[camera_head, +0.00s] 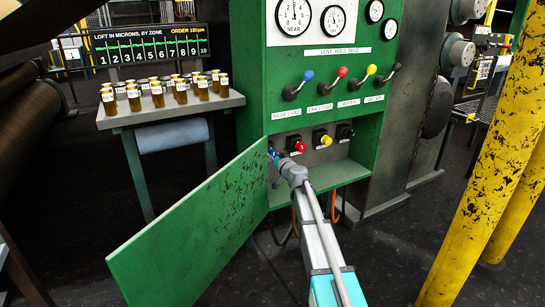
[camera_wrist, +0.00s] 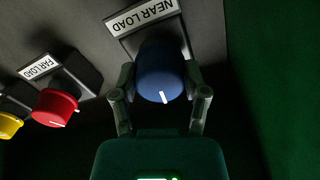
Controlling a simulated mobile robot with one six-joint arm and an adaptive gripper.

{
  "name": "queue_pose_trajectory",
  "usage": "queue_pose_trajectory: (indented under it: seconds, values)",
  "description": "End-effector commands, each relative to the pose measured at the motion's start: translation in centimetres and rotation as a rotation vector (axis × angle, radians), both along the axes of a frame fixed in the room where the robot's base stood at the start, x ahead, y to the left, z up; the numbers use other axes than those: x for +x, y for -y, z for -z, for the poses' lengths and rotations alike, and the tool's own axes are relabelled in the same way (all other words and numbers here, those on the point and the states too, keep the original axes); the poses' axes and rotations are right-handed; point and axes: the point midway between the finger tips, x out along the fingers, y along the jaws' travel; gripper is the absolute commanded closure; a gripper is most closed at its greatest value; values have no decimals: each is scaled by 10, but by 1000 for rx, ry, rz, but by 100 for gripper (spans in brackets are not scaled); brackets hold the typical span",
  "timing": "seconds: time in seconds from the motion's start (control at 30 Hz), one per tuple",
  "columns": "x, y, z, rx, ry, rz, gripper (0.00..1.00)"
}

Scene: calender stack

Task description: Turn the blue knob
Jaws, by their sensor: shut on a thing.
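The blue knob (camera_wrist: 160,75) is on the grey panel under an upside-down NEAR LOAD label (camera_wrist: 143,14) in the wrist view. Its white mark points down the picture, slightly right. My gripper (camera_wrist: 160,92) has one finger on each side of the knob and is shut on it. In the head view my gripper (camera_head: 276,167) reaches into the open recess of the green cabinet (camera_head: 250,60). There the arm and the door edge mostly hide the blue knob.
A red knob (camera_wrist: 55,107) and a yellow knob (camera_wrist: 9,126) sit left of the blue one in the wrist view. The green door (camera_head: 190,235) hangs open left of my arm. Levers (camera_head: 335,80) stand above. A yellow post (camera_head: 490,170) is at right.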

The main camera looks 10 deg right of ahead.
Motion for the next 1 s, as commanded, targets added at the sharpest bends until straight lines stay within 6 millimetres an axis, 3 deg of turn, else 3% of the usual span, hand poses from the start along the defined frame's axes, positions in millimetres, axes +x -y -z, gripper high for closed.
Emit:
queue_pose_trajectory:
  seconds: [0.4,0.9,0.93,1.0]
  values:
    - [1,0,0,218,-71,0,89]
    - [2,0,0,246,-79,1,89]
    - [2,0,0,246,-79,1,36]
    - [1,0,0,245,-79,1,23]
